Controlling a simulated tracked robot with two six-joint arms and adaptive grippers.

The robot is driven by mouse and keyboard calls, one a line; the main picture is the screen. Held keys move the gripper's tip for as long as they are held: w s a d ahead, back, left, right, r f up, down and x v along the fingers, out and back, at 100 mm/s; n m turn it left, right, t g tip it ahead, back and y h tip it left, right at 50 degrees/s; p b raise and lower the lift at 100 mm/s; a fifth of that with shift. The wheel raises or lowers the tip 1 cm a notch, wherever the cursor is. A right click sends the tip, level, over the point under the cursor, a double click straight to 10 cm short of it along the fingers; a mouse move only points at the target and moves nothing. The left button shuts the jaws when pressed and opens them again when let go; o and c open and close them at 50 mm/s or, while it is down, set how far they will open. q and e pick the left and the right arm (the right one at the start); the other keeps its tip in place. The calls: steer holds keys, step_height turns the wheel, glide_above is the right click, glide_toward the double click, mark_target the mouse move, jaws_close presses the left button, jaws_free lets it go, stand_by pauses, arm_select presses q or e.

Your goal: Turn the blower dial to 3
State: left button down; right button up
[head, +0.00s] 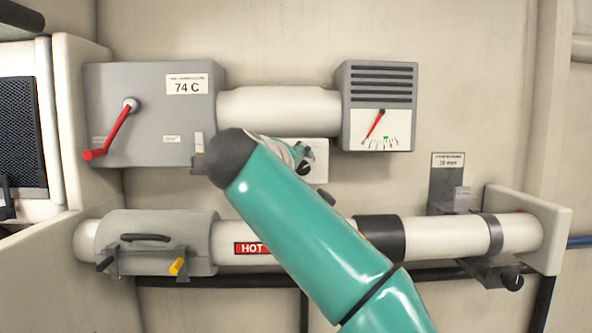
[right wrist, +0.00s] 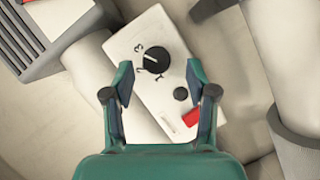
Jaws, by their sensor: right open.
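The blower dial (right wrist: 156,60) is a round black knob with a white mark, on a white control box (right wrist: 150,30) in the right wrist view. Numerals 1, 2 and 3 are printed around its left and lower side. The white mark faces roughly left, but I cannot tell exactly which numeral it points at. My right gripper (right wrist: 159,74) is open, with its fingers on either side of the dial and apart from it. In the head view my right arm hides most of the box (head: 318,150), and the gripper (head: 303,160) shows only partly. My left gripper is not in view.
A smaller black knob (right wrist: 181,94) and a red part (right wrist: 191,118) sit on the box near the right finger. A grey heater box (head: 150,130) with a red lever (head: 114,134), a vented gauge box (head: 378,105) and a pipe marked HOT (head: 235,232) surround it.

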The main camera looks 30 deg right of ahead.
steer(key=v, duration=1)
